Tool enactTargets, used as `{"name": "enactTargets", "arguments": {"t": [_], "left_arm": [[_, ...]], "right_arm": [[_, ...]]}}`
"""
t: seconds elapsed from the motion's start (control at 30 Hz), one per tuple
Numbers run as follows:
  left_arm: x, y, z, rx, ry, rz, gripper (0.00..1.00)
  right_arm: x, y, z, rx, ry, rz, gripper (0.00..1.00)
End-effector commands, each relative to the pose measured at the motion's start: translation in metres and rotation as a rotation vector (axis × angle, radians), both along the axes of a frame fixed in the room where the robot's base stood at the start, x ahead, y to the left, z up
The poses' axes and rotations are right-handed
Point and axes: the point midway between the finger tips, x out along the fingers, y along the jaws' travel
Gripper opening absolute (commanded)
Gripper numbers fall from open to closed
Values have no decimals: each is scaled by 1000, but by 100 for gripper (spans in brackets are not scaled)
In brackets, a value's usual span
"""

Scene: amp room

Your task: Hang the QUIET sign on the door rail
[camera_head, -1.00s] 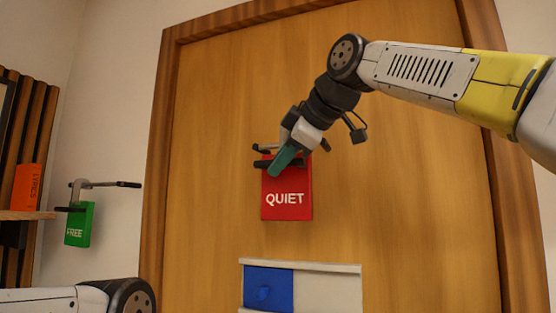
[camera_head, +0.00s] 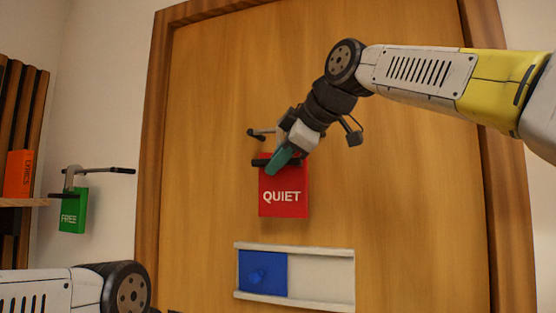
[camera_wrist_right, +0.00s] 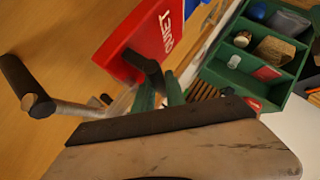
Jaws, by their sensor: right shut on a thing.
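The red QUIET sign (camera_head: 284,205) hangs upright from my right gripper (camera_head: 277,163) in front of the wooden door. In the right wrist view the dark-ended rail (camera_wrist_right: 25,90) is at the left, visibly apart from the sign. My left arm enters at the bottom left of the head view; its gripper is out of view.
A green FREE sign (camera_head: 72,210) hangs on a wall rail (camera_head: 100,170) at the left. Below the QUIET sign, a white slider panel (camera_head: 320,275) with a blue cover (camera_head: 263,273) is on the door. A green compartment tray (camera_wrist_right: 235,85) shows in the wrist view.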

Motion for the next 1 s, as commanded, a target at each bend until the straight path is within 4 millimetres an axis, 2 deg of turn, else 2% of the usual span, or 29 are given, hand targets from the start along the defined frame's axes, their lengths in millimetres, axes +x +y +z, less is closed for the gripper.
{"name": "enactTargets", "arguments": {"t": [0.03, 0.13, 0.47, 0.8, 1.0], "left_arm": [[0, 0, 0, 0, 0, 0, 46], [0, 0, 0, 0, 0, 0, 46], [0, 0, 0, 0, 0, 0, 46], [0, 0, 0, 0, 0, 0, 46], [0, 0, 0, 0, 0, 0, 46]], "right_arm": [[0, 0, 1, 1, -1, 0, 21], [0, 0, 0, 1, -1, 0, 41], [-2, -2, 2, 0, -1, 0, 41], [-38, -29, 28, 2, -4, -1, 41], [-53, -39, 38, 1, -2, 0, 41]]}}
